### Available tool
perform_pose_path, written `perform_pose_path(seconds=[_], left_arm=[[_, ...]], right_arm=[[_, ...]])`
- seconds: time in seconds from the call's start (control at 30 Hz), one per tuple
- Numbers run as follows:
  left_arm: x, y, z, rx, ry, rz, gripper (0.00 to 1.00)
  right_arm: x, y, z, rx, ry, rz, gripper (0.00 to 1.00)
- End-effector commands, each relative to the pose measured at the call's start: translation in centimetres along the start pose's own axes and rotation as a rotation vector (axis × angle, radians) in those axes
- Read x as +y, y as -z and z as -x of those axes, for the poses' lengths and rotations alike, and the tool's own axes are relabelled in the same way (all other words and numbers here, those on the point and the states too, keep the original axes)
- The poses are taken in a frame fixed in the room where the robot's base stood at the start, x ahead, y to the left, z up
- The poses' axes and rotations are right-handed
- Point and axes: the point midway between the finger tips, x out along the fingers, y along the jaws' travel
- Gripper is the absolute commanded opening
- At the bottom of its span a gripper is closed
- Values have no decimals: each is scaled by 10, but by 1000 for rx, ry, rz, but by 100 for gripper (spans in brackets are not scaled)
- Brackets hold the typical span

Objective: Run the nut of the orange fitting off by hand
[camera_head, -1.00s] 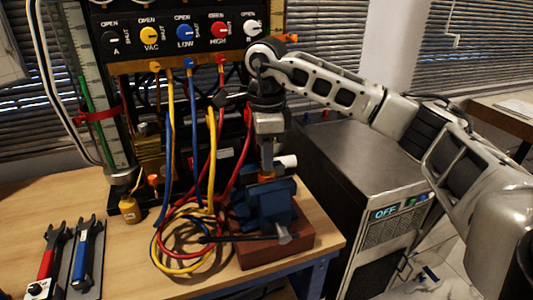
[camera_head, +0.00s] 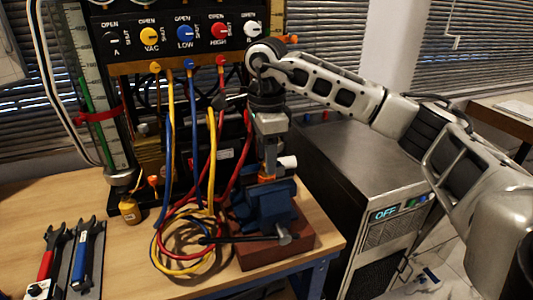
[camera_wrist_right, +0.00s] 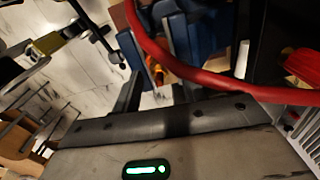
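The orange fitting (camera_head: 267,177) stands in the jaws of a blue vise (camera_head: 265,205). My right gripper (camera_head: 269,160) points down just above it and hides its upper part in the head view. In the right wrist view, the two dark fingers of my right gripper (camera_wrist_right: 157,92) are apart, with the orange fitting (camera_wrist_right: 156,72) beyond the gap between them. I cannot tell whether a finger touches the nut. My left gripper is not in view.
The vise sits on a reddish block (camera_head: 295,247) at the bench corner. Coiled yellow, blue and red hoses (camera_head: 185,240) lie beside it. A red-handled wrench (camera_head: 46,262) and a blue-handled wrench (camera_head: 81,258) lie at the left. A red hose (camera_wrist_right: 190,80) crosses the wrist view.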

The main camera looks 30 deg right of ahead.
Motion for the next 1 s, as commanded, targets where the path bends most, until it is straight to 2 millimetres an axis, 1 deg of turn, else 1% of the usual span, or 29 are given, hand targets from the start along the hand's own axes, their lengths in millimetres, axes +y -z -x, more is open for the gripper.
perform_pose_path(seconds=[0.27, 0.37, 0.43, 0.57, 0.6, 0.8, 0.9, 1.0], left_arm=[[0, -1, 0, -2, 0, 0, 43], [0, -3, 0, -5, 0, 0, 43], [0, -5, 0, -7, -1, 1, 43], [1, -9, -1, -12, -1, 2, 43], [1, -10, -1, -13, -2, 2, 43], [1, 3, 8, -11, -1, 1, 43], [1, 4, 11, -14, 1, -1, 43], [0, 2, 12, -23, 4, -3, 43]], right_arm=[[0, 0, 0, 1, -1, -1, 42], [0, 0, 6, -1, 1, -1, 42], [-1, 0, 16, 0, 1, -1, 42], [-1, -1, 43, -2, 3, 0, 42], [-1, -1, 53, -3, 5, -1, 42], [0, 0, 108, 0, 5, -1, 42], [0, 0, 128, 1, 4, -1, 42], [0, 0, 144, 0, 3, -1, 42]])
